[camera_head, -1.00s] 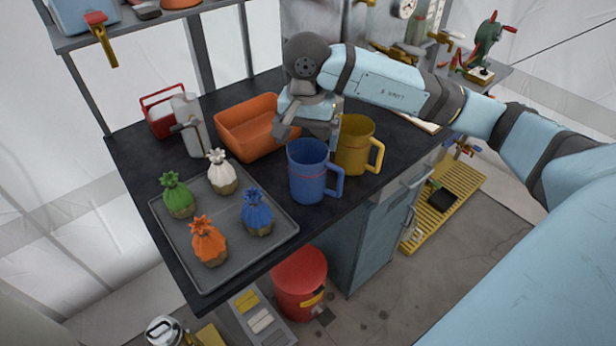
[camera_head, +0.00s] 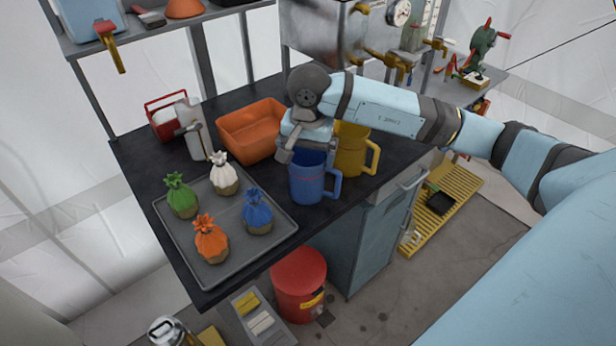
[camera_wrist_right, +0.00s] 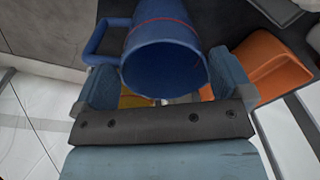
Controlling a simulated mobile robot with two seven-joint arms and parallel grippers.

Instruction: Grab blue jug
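The blue jug (camera_head: 308,181) stands upright near the front edge of the dark worktop, its handle pointing right. My right gripper (camera_head: 305,152) is at the jug's rim, coming down from above and behind. In the right wrist view the jug (camera_wrist_right: 165,45) lies between the two widely spread fingers of my right gripper (camera_wrist_right: 163,85), its open mouth toward the palm. The fingers are open, one on each side; I cannot tell whether either touches the wall. The handle shows beside the left finger. My left gripper is not in view.
A yellow jug (camera_head: 351,158) stands close behind and right of the blue one, partly hidden by my arm. An orange bin (camera_head: 245,145) is behind left. A grey tray (camera_head: 190,240) with several colored pots lies at left. A red bin (camera_head: 299,290) stands below.

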